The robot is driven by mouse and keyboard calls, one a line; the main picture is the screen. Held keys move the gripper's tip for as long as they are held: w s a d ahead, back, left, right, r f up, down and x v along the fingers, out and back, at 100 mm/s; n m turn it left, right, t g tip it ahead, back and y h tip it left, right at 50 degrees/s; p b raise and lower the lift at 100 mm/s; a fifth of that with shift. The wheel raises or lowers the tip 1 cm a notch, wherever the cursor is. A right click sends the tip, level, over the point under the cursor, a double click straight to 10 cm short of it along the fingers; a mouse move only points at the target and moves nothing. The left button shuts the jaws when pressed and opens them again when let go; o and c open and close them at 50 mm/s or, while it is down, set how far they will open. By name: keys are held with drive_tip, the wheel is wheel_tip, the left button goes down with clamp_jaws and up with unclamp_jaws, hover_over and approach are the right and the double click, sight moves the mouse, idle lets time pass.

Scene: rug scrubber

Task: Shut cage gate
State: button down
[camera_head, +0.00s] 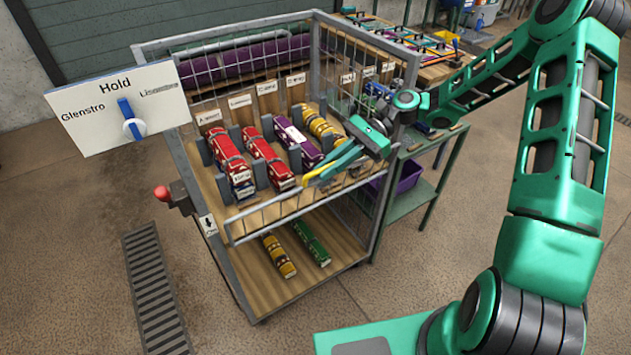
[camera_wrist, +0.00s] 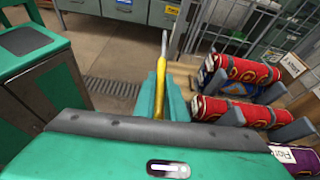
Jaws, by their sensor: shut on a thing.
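The cage gate (camera_head: 272,212) is a low grey wire-mesh panel across the front of the cage trolley's upper shelf. It stands roughly upright; I cannot tell whether its left end meets the post. Its top rail has a yellow grip section (camera_head: 322,172), which also shows in the wrist view (camera_wrist: 160,104). My gripper (camera_head: 325,170) is shut on this yellow section, with green fingers on both sides of it in the wrist view (camera_wrist: 161,92). A small arrow label (camera_head: 208,224) sits at the left front post. The gripper hides the gate's right part.
Red, purple and yellow rolled rugs (camera_head: 264,158) lie between grey dividers behind the gate. Yellow and green rolls (camera_head: 310,243) lie on the lower shelf. A white "Hold" sign (camera_head: 100,118) stands at left. A green side table (camera_head: 412,200) stands close at right.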

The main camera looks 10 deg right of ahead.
drive_tip(key=w, duration=0.3)
drive_tip(key=shift+w+a, duration=0.25)
drive_tip(key=shift+a, duration=0.15)
drive_tip(key=shift+a+r, duration=0.1)
drive_tip(key=shift+a, duration=0.05)
drive_tip(key=c, duration=1.8)
unclamp_jaws()
drive_tip(key=shift+w, duration=0.1)
drive_tip(key=s+a+r, duration=0.2)
drive_tip(key=a+r, duration=0.1)
drive_tip(key=s+a+r, duration=0.3)
drive_tip(key=r, duration=0.1)
drive_tip(key=s+a+r, duration=0.2)
drive_tip(key=a+r, duration=0.1)
drive_tip(key=shift+s+r, duration=0.25)
drive_tip(key=shift+r, duration=0.15)
